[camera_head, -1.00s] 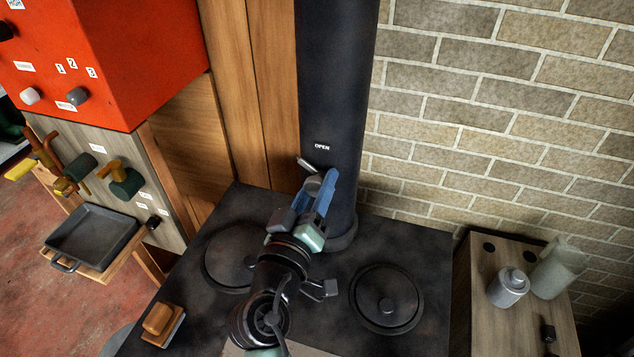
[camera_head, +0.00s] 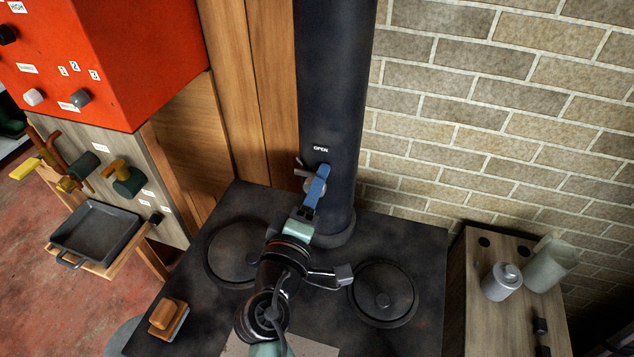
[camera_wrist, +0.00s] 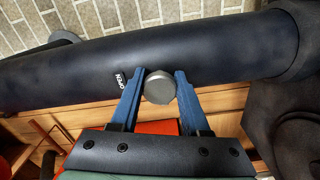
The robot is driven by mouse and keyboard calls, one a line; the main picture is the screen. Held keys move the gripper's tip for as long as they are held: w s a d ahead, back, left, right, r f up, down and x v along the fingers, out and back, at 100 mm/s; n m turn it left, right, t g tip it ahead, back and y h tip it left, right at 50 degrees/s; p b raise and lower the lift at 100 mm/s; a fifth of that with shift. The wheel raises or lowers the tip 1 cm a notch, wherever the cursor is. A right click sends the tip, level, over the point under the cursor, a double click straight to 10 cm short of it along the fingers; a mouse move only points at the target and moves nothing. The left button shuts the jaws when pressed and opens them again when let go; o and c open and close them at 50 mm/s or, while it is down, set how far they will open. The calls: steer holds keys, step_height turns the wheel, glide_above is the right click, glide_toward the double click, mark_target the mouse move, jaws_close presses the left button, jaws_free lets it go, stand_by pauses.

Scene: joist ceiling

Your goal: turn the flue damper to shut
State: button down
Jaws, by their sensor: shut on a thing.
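The flue damper's grey round handle (camera_wrist: 160,87) sits between the two blue fingertips of my gripper (camera_wrist: 163,82) in the wrist view. In the head view my gripper (camera_head: 316,187) reaches up to the front of the dark flue pipe (camera_head: 335,80) and is shut on the damper handle (camera_head: 302,171). Grey metal of the handle shows left of the fingers, and the rest is hidden behind them. A white OPEN label (camera_head: 320,149) is on the pipe just above the handle. It also shows in the wrist view (camera_wrist: 121,83).
The pipe rises from a black stove top with a left round lid (camera_head: 236,254) and a right round lid (camera_head: 383,292). A wooden-handled block (camera_head: 168,317) lies at its front left. A red cabinet (camera_head: 110,50) is at left. A side stand at right holds a grey canister (camera_head: 502,281).

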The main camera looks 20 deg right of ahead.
stand_by(0.4)
steer(key=shift+c, duration=1.9)
jaws_free()
steer(key=b+v, duration=0.2)
steer(key=v, duration=1.1)
steer(key=w+a+r+m+t+y+p, duration=0.1)
steer(key=w+r+m+t+y+p, duration=0.15)
steer(key=r, duration=1.15)
steer(key=w+a+r+m+t+y+p, duration=0.1)
steer(key=w+r+m+t+p, duration=0.25)
steer(key=r, duration=1.05)
steer(key=s+a+r+m+t+y+p, duration=0.1)
steer(key=s+r+t+y, duration=0.2)
steer(key=r, duration=0.8)
steer(key=s+a+r+m+t+y+p, duration=0.1)
steer(key=s+r, duration=0.5)
steer(key=r, duration=0.6)
steer(key=shift+s+a+t+y, duration=0.2)
steer(key=shift+a+t+y, duration=0.3)
steer(key=shift+t+y, duration=0.75)
